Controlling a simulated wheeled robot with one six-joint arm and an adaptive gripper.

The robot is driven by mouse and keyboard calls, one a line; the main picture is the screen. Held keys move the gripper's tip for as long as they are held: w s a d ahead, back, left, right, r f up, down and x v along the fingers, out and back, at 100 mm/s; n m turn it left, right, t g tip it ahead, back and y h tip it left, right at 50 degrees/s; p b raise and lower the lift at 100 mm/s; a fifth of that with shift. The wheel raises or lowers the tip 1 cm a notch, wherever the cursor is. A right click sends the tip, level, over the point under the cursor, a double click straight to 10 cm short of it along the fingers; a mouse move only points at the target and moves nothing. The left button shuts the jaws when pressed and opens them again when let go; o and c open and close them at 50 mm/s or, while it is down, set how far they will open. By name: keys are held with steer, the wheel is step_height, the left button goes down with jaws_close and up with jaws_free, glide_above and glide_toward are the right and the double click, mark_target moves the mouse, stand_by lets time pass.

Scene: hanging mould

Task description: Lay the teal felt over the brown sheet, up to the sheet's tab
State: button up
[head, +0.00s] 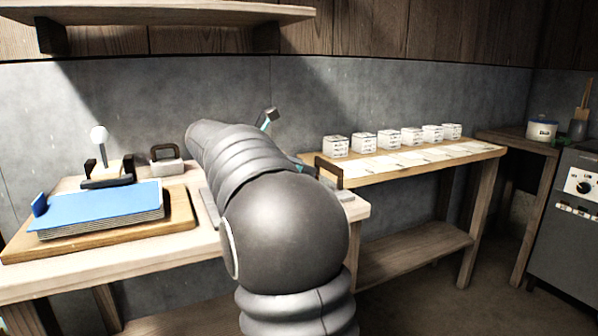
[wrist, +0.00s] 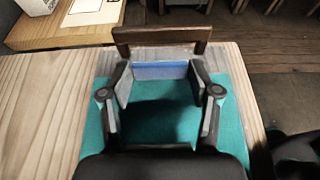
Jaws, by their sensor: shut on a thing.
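The teal felt (wrist: 232,120) lies spread under my gripper in the wrist view, on the pale wooden bench. Part of it is hidden behind my fingers and wrist. A blue upright tab (wrist: 160,71) stands at its far edge. My gripper (wrist: 160,76) has one finger on each side of this tab and is shut on it. In the head view my arm hides most of the felt and bench there; only a small bit of teal (head: 305,157) shows. I cannot make out the brown sheet in either view.
A brown-handled block (head: 328,172) stands just beyond the tab; its handle (wrist: 160,36) shows close in the wrist view. A blue-topped stack (head: 105,207) lies on a board at left, near another handled block (head: 165,162). White boxes (head: 388,140) line the right-hand shelf.

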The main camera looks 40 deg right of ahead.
steer(key=shift+f, duration=0.25)
steer(key=o, duration=1.2)
steer(key=shift+f, duration=0.1)
steer(key=shift+a+r, duration=0.1)
steer(key=shift+r, duration=0.1)
steer(key=p+v, duration=0.1)
steer(key=v, duration=1)
steer(key=shift+w+a, duration=0.1)
steer(key=shift+a, duration=0.3)
